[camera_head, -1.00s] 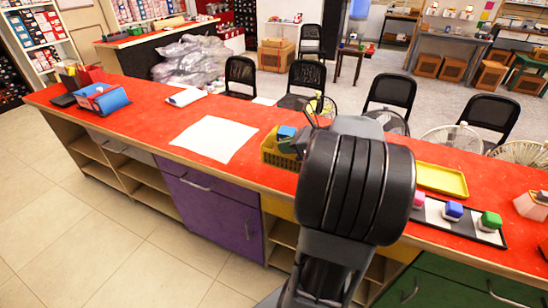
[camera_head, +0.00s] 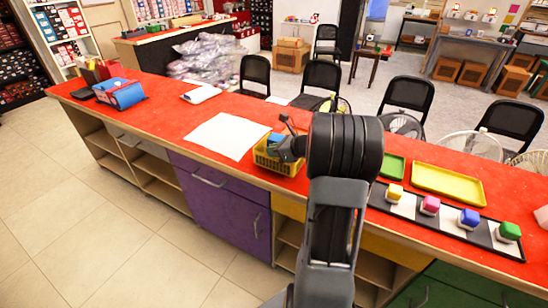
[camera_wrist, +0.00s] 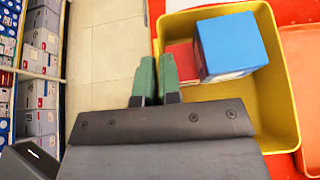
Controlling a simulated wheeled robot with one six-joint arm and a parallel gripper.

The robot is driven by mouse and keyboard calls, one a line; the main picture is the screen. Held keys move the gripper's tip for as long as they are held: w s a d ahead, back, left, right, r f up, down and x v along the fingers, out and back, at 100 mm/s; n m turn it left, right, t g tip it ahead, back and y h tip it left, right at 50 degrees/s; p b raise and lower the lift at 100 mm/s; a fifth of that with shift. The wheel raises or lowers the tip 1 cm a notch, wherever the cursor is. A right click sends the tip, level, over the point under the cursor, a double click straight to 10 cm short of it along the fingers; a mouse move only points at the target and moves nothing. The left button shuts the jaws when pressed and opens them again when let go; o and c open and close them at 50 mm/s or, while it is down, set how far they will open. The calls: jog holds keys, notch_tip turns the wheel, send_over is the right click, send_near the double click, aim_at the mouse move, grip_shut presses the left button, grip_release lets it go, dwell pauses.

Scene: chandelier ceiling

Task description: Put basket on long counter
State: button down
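The yellow basket (camera_head: 265,163) is at the red long counter (camera_head: 150,115), beside the white sheet and near the front edge. I cannot tell whether its base touches the top. In the wrist view the basket (camera_wrist: 289,110) holds a blue box (camera_wrist: 230,45) and a red item (camera_wrist: 181,58). My gripper (camera_head: 290,140) is at the basket, partly hidden behind my arm. In the wrist view my gripper's green fingers (camera_wrist: 156,80) are close together at the basket's left wall, with the rim between them. They look shut on it.
The white sheet (camera_head: 226,135) lies left of the basket. A green tray (camera_head: 393,166), a yellow tray (camera_head: 448,184) and a strip with coloured blocks (camera_head: 430,206) lie to the right. Black chairs (camera_head: 409,97) stand behind. Bare counter extends left of the sheet.

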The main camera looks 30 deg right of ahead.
jog(key=shift+f, duration=1.4)
jog(key=shift+f, duration=0.15)
jog(key=c, duration=1.3)
grip_release()
